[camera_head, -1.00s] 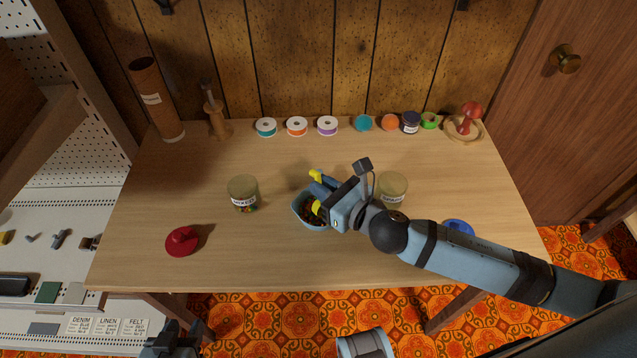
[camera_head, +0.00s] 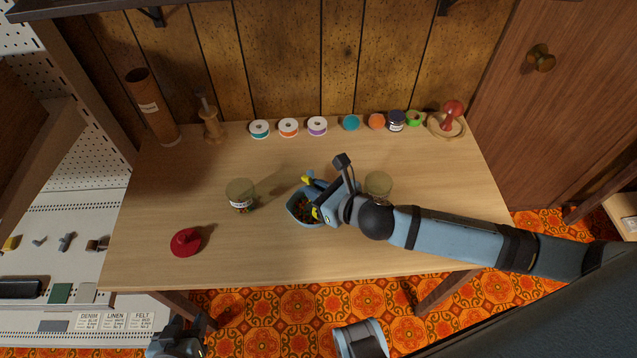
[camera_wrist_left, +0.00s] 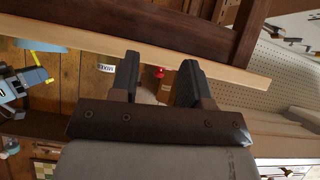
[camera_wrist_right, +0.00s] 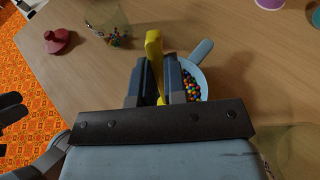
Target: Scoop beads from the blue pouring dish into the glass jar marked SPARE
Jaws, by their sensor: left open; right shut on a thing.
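The blue pouring dish (camera_head: 293,210) holds dark and coloured beads on the tabletop. My right gripper (camera_head: 318,198) is over its right side, shut on a yellow tool, seen as a yellow piece (camera_wrist_right: 154,62) between the fingers in the right wrist view. The tool's working end is hidden. The dish (camera_wrist_right: 203,66) is just beyond the fingers there. A glass jar (camera_head: 378,184) stands right of the gripper, partly behind it, its label hidden. Another glass jar (camera_head: 240,192) with some beads stands left, its label too small to read surely. My left gripper (camera_wrist_left: 157,80) is open and empty, below the table.
A red lid (camera_head: 186,243) lies at the table's front left. Ribbon spools (camera_head: 288,128), small pots and a red-knobbed stamp (camera_head: 452,112) line the back edge. A brown tube (camera_head: 154,108) stands at back left.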

